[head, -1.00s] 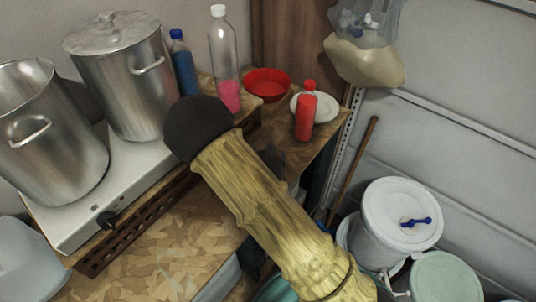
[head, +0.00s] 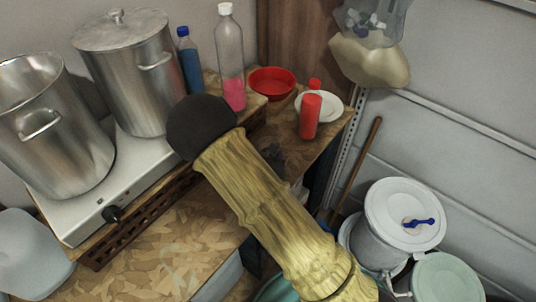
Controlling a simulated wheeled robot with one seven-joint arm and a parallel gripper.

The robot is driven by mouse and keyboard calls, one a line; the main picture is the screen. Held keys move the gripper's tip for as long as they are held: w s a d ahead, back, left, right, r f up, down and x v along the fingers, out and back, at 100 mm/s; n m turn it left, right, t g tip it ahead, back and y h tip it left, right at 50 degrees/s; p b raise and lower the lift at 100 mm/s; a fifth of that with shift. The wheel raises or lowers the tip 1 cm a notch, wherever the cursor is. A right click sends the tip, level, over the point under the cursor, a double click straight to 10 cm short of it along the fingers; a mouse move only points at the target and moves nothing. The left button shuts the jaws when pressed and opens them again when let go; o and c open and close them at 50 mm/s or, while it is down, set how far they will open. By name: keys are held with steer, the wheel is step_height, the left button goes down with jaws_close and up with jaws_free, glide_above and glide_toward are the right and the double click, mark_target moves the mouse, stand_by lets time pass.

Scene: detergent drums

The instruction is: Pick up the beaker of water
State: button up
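I cannot make out a beaker of water in the head view; it may be hidden or out of frame. My arm, in a yellow sleeve, crosses the middle from the lower right and ends in a dark rounded part over the wooden worktop (head: 175,245). No gripper fingers show, so I cannot see whether it is open or holding anything.
Two steel pots (head: 50,150) stand on a white hotplate at the left. A clear bottle with pink liquid (head: 230,60), a blue bottle (head: 189,62), a red bowl (head: 271,82) and a red bottle (head: 310,118) stand behind my arm. White drums (head: 404,212) stand at lower right.

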steer(key=shift+r, duration=0.2)
step_height(320, 180, up, 10)
steer(key=shift+f, duration=0.2)
stand_by(0.6)
steer(key=shift+s+a, duration=0.1)
stand_by(0.8)
